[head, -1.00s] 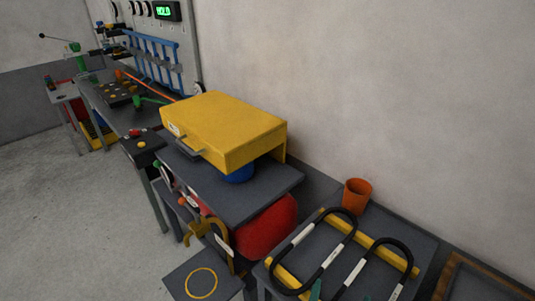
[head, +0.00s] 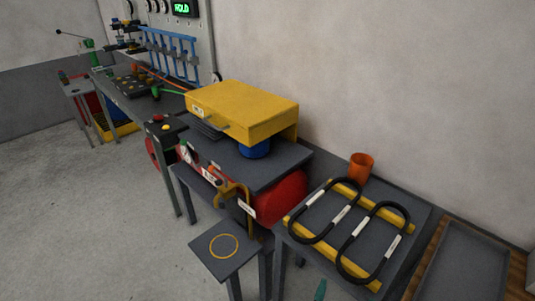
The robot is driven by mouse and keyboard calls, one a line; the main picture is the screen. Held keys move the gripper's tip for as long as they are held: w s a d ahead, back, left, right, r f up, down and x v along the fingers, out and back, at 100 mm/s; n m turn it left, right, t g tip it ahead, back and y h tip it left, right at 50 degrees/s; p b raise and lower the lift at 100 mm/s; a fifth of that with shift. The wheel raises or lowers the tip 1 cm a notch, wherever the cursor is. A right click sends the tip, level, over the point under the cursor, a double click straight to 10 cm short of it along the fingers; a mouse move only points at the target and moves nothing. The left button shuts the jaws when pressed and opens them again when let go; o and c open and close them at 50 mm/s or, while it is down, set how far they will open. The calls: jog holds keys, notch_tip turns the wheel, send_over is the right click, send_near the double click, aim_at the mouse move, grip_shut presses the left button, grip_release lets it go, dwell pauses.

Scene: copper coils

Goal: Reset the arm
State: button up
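My arm and gripper do not show clearly in the head view. Two black loop-shaped coils with white labels, a left one (head: 304,232) and a right one (head: 343,259), lie across two yellow bars on a grey table at the lower right. The yellow box-like cover (head: 243,108) with a grey handle stands on a grey table (head: 262,171), with a blue round thing (head: 256,149) under it.
A small grey stand (head: 226,265) with a yellow ring mark is at the front centre. An orange cup (head: 361,166) stands behind the coils. A red tank (head: 283,198) sits under the middle table. A grey tray (head: 465,262) is at right. Open floor lies at left.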

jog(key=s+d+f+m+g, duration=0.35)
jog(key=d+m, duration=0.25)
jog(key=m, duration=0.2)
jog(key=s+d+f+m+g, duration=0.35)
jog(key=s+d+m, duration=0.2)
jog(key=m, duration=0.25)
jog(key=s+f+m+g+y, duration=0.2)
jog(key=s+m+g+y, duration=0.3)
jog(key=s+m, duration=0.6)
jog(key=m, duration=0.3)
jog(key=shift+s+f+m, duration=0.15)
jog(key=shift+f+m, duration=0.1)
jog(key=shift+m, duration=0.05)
